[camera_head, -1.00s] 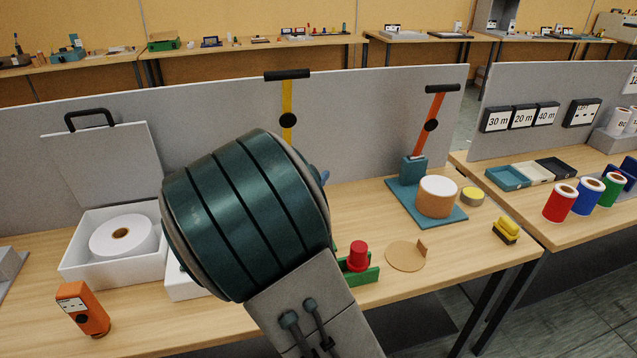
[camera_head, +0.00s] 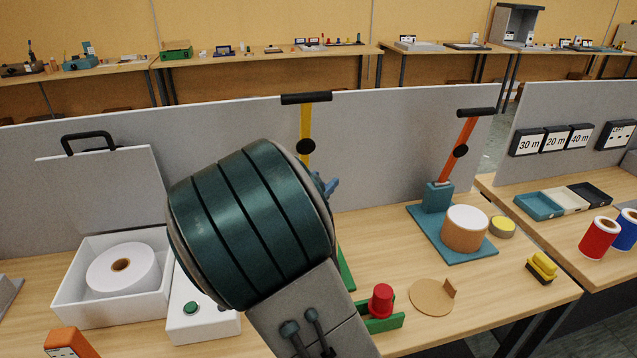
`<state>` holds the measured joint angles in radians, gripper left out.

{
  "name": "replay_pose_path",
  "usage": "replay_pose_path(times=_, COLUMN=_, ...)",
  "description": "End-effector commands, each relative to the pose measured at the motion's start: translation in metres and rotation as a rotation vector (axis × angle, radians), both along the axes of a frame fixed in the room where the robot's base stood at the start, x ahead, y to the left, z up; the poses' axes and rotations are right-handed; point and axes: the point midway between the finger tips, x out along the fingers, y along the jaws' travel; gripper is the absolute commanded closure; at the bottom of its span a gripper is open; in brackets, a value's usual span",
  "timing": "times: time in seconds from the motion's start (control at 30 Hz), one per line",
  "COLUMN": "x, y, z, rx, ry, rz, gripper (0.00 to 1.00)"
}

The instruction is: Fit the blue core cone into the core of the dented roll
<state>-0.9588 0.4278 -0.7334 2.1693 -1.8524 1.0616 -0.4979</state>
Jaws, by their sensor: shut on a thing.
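A white roll (camera_head: 122,270) with a brown core lies flat in an open white box (camera_head: 75,312) at the left. Its core opening faces up and looks empty; I cannot make out a dent. My large teal arm link covers the middle of the view and hides my gripper. A small blue piece (camera_head: 329,187) pokes out past the link's right edge; I cannot tell whether it is the blue core cone. A red cone (camera_head: 381,299) stands on a green holder (camera_head: 388,323) right of my arm.
A white box with a green button (camera_head: 191,308) stands beside the roll box. An orange device (camera_head: 68,344) is at the lower left. A teal press base (camera_head: 452,249) bears an orange-sided roll (camera_head: 465,230). A grey panel (camera_head: 395,150) backs the table. A cardboard disc (camera_head: 430,296) lies at the right.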

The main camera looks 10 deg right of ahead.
Motion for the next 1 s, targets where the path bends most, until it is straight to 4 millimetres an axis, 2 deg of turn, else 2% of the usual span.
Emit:
replay_pose_path(times=0.17, x=0.000, y=0.001, z=-0.009, rx=0.000, ry=0.000, rz=0.003, gripper=0.88)
replay_pose_path(times=0.63, x=0.000, y=0.002, z=-0.052, rx=0.001, ry=-0.001, rz=0.004, gripper=0.88)
replay_pose_path(times=1.0, x=0.000, y=0.002, z=-0.058, rx=0.001, ry=-0.001, rz=0.005, gripper=0.88)
